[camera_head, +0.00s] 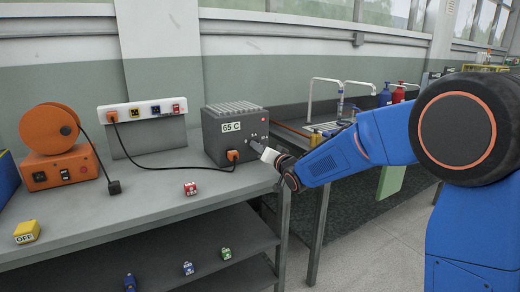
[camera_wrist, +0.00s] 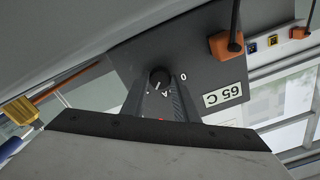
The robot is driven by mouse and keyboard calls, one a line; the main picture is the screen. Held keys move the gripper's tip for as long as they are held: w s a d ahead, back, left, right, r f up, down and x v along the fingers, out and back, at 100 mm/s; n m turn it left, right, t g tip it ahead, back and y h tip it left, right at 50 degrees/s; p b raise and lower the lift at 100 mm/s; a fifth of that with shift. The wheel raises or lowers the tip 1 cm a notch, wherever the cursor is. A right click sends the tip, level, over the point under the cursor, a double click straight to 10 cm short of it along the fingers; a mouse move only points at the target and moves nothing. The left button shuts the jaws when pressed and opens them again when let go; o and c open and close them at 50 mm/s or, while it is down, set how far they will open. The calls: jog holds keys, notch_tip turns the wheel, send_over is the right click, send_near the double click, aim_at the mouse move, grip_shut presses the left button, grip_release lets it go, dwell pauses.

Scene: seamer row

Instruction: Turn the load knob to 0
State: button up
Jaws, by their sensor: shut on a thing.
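The dark grey box labelled "65 C" (camera_head: 222,140) stands near the right end of the grey bench. Its front face also fills the middle of the wrist view (camera_wrist: 197,58), where the label appears upside down. The round black load knob (camera_wrist: 160,77) sits on that face, with a "0" mark beside it on the right and another mark below it. My gripper (camera_wrist: 161,85) is shut on the knob, one finger on each side. The knob's pointer is too small to read surely.
An orange plug (camera_head: 232,155) with a black cable is in the box's front, left of my gripper. A white socket strip (camera_head: 145,110) and an orange cable reel (camera_head: 50,130) stand further left. Small red (camera_head: 190,188) and yellow (camera_head: 27,231) blocks lie on the bench (camera_head: 140,215).

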jog(key=n, duration=1.3)
jog(key=shift+n, duration=0.4)
jog(key=n, duration=0.4)
jog(key=shift+n, duration=1.7)
jog(key=o, duration=1.1)
jog(key=shift+c, duration=0.2)
jog(key=shift+s, duration=0.1)
